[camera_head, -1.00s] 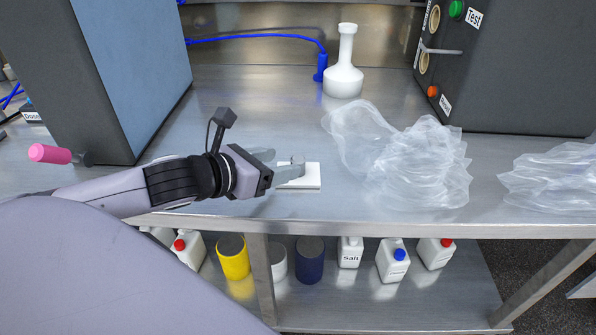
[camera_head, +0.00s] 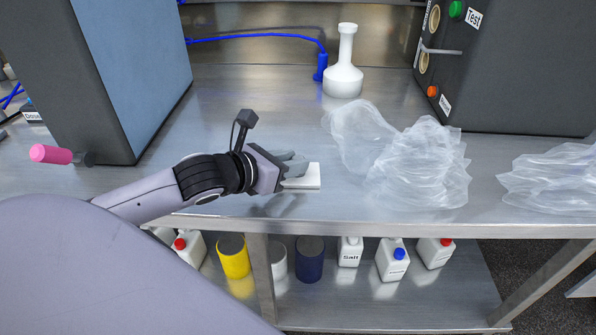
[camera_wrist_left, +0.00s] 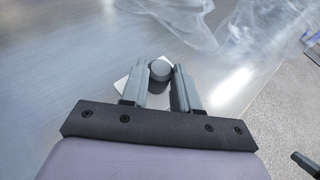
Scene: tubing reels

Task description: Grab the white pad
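The white pad (camera_head: 307,182) lies flat on the metal bench near its front edge in the head view. A grey round knob (camera_wrist_left: 160,70) shows at the pad in the left wrist view, and a pale corner of the pad shows left of the fingers. My left gripper (camera_head: 298,163) is low over the pad, its fingers covering the pad's left part. In the wrist view the two fingers stand apart on either side of the knob, very close to it. Whether they press on it cannot be told.
Crumpled clear plastic (camera_head: 415,165) lies right of the pad, with more (camera_head: 550,178) farther right. A white flask (camera_head: 344,75) stands behind. A grey-blue cabinet (camera_head: 125,70) is at left, a dark box (camera_head: 520,70) at back right. Bottles and canisters stand on the lower shelf.

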